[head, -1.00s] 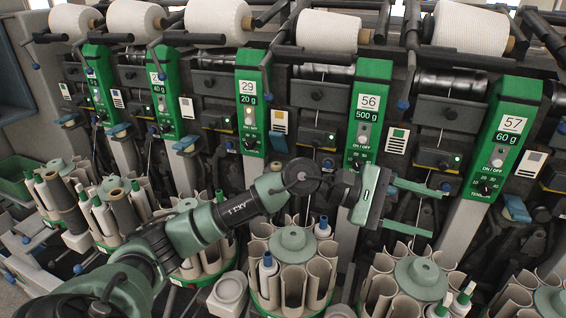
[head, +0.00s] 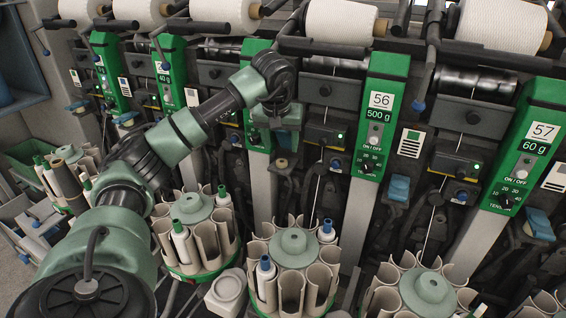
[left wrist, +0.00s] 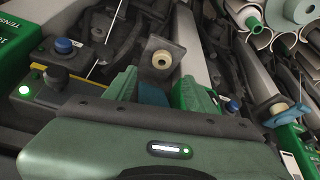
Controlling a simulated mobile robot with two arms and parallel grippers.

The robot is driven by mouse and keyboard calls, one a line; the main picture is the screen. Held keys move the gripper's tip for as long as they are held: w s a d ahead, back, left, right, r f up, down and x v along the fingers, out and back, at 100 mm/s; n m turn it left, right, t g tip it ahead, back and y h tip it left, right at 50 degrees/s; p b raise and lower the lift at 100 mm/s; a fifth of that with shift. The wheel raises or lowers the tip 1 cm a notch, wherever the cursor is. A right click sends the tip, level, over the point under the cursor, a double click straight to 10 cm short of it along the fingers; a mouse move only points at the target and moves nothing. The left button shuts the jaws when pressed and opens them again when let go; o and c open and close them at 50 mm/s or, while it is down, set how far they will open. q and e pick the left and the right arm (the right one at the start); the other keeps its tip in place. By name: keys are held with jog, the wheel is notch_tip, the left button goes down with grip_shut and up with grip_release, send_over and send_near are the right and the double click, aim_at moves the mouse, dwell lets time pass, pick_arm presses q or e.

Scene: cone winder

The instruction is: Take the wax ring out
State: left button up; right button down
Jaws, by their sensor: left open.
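A cream wax ring (left wrist: 161,60) sits on a grey metal bracket (left wrist: 178,46) in the left wrist view, just beyond my left gripper (left wrist: 158,92). The gripper's two green fingers are apart, with nothing held between them. A blue paddle (left wrist: 150,95) shows in the gap, below the ring. In the head view my left gripper (head: 276,138) is at the machine front, left of unit 56. A small pale piece below it looks like the same ring (head: 282,163). My right gripper is not in view.
A second cream ring (left wrist: 278,108) shows at the right in the left wrist view. Unit 56 (head: 381,115) and unit 57 (head: 525,140) stand to the right. A round magazine of tubes (head: 293,243) stands below the gripper. White yarn cones (head: 340,22) line the top.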

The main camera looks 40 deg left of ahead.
aim_at(282, 161)
pick_arm(q)
jog(key=shift+a+f, duration=0.15)
jog(key=shift+f, duration=0.45)
jog(key=shift+p+x, duration=0.6)
jog(key=shift+x, duration=2.1)
grip_shut()
